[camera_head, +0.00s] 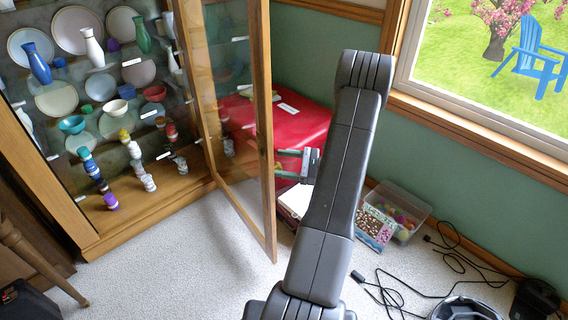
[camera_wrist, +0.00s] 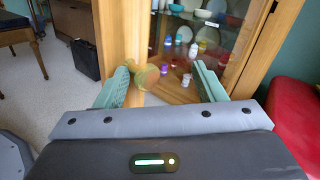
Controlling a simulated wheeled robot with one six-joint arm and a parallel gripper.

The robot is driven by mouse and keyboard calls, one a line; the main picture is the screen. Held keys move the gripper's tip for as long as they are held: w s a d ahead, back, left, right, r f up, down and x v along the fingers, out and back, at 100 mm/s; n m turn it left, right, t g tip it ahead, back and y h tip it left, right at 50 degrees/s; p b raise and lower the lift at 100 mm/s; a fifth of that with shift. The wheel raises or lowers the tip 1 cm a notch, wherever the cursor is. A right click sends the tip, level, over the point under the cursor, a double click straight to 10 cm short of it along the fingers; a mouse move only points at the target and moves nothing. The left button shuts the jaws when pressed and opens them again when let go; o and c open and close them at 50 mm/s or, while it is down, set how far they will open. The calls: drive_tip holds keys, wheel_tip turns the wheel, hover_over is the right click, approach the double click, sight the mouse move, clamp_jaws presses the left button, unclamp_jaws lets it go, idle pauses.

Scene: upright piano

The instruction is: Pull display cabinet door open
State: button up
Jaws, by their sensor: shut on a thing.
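The display cabinet (camera_head: 140,225) stands at the left in the head view, its front uncovered. Its glass door (camera_head: 268,120), in a wooden frame, stands swung out well away from the cabinet. My gripper (camera_head: 279,164) is at the door's free edge, on the right side of the door, with its fingers pointing left at the frame.
Plates, vases and bowls (camera_head: 120,92) stand on the cabinet shelves. A clear bin (camera_head: 404,203) of coloured balls and black cables (camera_head: 450,260) lie at the right. Carpet (camera_head: 180,280) before the cabinet is clear.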

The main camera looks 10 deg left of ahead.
drive_tip(key=d+p, duration=0.2)
drive_tip(key=d, duration=1.1)
drive_tip(key=shift+s+d, duration=0.3)
drive_tip(key=shift+d, duration=0.05)
drive_tip(key=a, duration=0.7)
drive_tip(key=shift+w+b, duration=0.2)
drive_tip(key=shift+b, duration=0.15)
